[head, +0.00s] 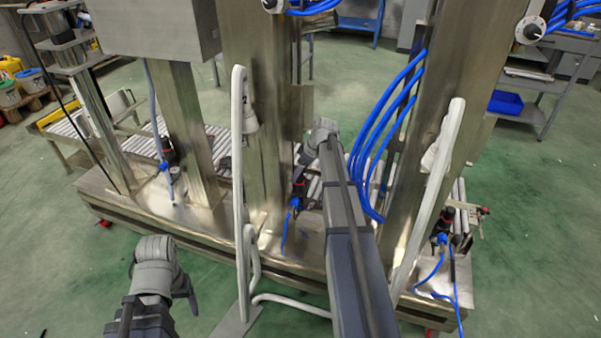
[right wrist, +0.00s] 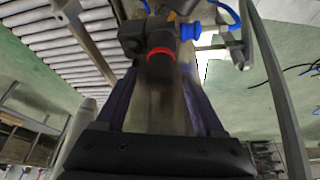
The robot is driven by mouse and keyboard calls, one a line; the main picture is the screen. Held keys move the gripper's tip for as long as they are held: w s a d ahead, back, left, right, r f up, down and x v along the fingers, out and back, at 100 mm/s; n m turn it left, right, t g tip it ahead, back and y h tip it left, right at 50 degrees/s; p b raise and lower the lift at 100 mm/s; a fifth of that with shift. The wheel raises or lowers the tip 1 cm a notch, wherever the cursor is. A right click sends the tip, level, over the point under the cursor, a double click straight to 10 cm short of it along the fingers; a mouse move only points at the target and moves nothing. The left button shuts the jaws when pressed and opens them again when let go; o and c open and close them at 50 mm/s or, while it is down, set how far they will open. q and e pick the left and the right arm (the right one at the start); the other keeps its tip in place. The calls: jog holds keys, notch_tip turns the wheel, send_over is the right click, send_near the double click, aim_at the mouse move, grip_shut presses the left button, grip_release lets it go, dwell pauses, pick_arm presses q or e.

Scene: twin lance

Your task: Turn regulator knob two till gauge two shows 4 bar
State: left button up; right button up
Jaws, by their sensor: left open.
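The middle regulator, which I take for regulator two, is dark with blue fittings (head: 299,185) and sits low beside the middle steel column. In the right wrist view its dark knob (right wrist: 161,72) with a red ring lies between the fingers of my right gripper (right wrist: 163,82). The fingers stand apart on both sides with a visible gap. In the head view my right arm partly hides that gripper. My left gripper (head: 183,287) is open and empty at lower left.
Other regulators stand at left (head: 168,152) and right (head: 447,220). Another gauge (head: 533,30) is on the right column. White bent tube rails (head: 239,170) stand in front of the steel bench (head: 215,220). Blue hoses (head: 385,130) hang right of my right arm.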

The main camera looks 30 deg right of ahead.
jog(key=p+v, duration=0.7)
jog(key=v, duration=0.1)
dwell(0.4)
jog(key=shift+f, duration=0.1)
